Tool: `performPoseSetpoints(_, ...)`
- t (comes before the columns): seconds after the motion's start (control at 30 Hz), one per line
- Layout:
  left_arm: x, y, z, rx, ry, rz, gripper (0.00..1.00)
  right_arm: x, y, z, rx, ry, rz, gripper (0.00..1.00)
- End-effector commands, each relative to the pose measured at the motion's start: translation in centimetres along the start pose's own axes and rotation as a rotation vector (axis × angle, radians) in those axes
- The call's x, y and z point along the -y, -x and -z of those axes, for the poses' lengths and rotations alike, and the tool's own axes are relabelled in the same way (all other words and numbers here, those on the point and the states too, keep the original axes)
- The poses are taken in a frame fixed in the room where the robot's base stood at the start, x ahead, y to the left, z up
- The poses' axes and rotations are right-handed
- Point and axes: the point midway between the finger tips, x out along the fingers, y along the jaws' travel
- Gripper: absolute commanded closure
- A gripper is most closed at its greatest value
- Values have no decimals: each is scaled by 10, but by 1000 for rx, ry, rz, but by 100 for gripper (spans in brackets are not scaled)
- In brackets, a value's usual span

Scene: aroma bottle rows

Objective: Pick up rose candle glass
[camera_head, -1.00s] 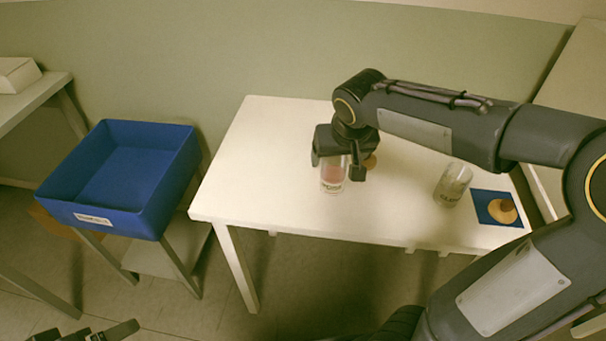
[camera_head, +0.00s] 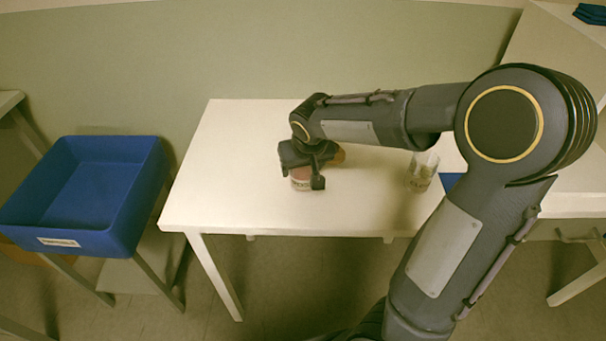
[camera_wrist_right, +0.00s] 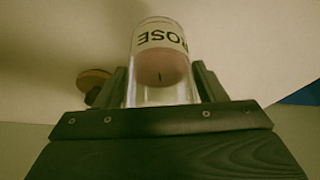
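The rose candle glass (camera_head: 301,181) stands on the white table, its upper part hidden under my right gripper in the head view. It is a clear glass with pink wax and a pale label. In the right wrist view, the rose candle glass (camera_wrist_right: 160,65) shows a label reading ROSE upside down and a dark wick. My right gripper (camera_head: 303,170) is lowered over it. In the wrist view the right gripper's fingers (camera_wrist_right: 160,85) stand on both sides of the glass, with narrow gaps near the tips, so it looks open around it. My left gripper is not in view now.
Another clear glass (camera_head: 422,172) stands to the right on the white table (camera_head: 230,200), close to my right forearm. A round brown lid (camera_wrist_right: 94,79) lies beside the rose glass. A blue crate (camera_head: 80,200) stands on a stand at the left.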

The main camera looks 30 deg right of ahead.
Motion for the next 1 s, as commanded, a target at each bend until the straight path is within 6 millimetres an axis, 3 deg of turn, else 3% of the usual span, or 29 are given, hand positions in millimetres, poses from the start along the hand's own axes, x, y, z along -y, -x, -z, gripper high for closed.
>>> performPoseSetpoints(0.03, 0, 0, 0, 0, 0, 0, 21, 0, 0, 0, 0, 0, 0, 43)
performPoseSetpoints(0.3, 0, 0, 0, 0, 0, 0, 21, 0, 1, 0, -1, 0, 1, 75)
performPoseSetpoints(0.57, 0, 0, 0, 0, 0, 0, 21, 0, 2, 1, -2, 0, 1, 75)
performPoseSetpoints(0.73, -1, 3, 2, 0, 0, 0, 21, 0, 14, 7, -4, 0, 1, 75)
performPoseSetpoints(0.87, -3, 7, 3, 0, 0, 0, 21, 0, 35, 14, -7, 1, 3, 75)
performPoseSetpoints(1.0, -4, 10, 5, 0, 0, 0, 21, -3, 74, 1, -9, 0, 7, 75)
